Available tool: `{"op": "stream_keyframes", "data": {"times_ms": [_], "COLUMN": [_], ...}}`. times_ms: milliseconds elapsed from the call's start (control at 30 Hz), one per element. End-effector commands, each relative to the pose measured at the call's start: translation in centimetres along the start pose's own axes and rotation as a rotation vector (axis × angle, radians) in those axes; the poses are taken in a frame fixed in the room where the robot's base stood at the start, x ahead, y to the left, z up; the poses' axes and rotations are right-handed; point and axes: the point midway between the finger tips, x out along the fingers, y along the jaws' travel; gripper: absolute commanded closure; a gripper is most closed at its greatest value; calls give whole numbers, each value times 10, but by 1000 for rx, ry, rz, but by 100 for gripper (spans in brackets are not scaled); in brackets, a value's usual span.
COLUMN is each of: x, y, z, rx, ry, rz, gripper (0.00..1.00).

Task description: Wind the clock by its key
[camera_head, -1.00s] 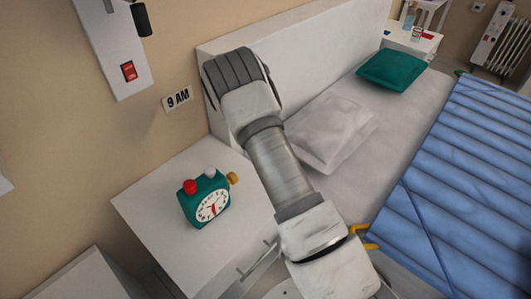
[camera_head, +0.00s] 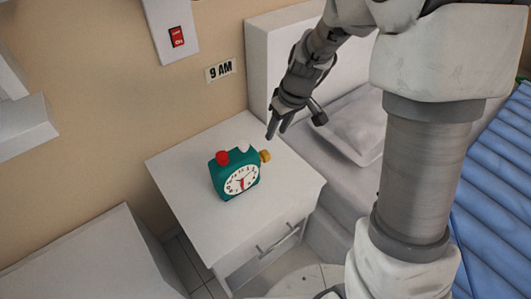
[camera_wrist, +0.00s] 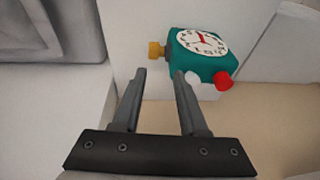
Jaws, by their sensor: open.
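A teal clock (camera_head: 234,174) with a white face and a red and a white knob on top stands on the white nightstand (camera_head: 187,189). Its yellow key (camera_head: 265,155) sticks out of its right side. My gripper (camera_head: 272,136) is open and empty, pointing down behind and above the key, apart from it. In the wrist view the clock (camera_wrist: 203,57) lies at upper right, with the key (camera_wrist: 156,50) at its left, beyond the open fingers (camera_wrist: 158,72).
A bed with a white headboard (camera_head: 262,55) and a pillow (camera_head: 345,125) stands right of the nightstand. A "9 AM" sign (camera_head: 220,71) and a red switch (camera_head: 177,37) are on the wall. The nightstand's drawer handle (camera_head: 279,238) faces front.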

Motion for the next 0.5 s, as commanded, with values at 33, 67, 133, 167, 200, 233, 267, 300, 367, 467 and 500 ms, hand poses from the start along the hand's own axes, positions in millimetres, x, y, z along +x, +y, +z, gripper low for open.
{"op": "stream_keyframes", "data": {"times_ms": [33,67,133,167,200,233,267,300,367,467,500], "x": [-6,-8,-13,-14,-15,-15,-14,-12,-6,11,19], "y": [-2,-2,-3,-3,-3,-3,-3,-3,-2,-1,0], "z": [2,3,4,5,5,5,6,6,5,4,3], "rx": [6,9,13,15,16,17,17,17,17,18,18], "ry": [41,62,96,106,117,122,124,126,126,124,123], "rz": [22,35,59,66,74,77,79,81,82,80,80], "gripper": [57,57,57,57,57,57,57,57,57,57,57]}}
